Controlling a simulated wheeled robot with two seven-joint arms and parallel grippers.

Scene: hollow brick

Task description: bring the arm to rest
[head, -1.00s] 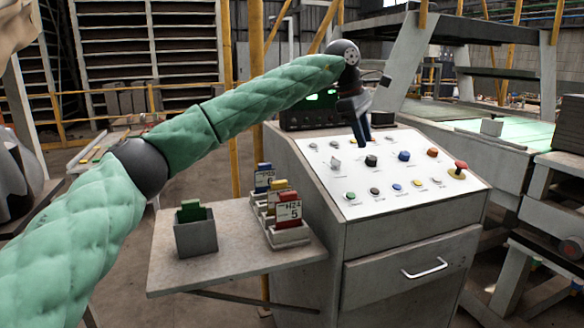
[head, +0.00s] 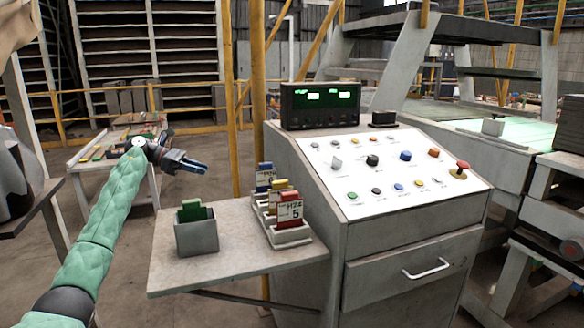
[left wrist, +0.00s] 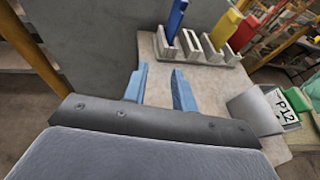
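My left arm reaches in from the left in the head view, in a green padded sleeve. My left gripper (head: 188,164) is in the air left of the control console, above and behind the small side shelf. In the left wrist view its two blue fingers (left wrist: 160,88) stand apart with nothing between them. The side shelf (head: 170,278) shows beyond the fingers in that view. My right gripper is in neither view.
The console (head: 400,262) has a panel of buttons (head: 345,198) and a lit display box (head: 320,104). The shelf carries a grey bin (head: 197,238) with a green card and a rack (head: 289,237) of coloured cards. A low table (head: 145,188) stands behind my left arm.

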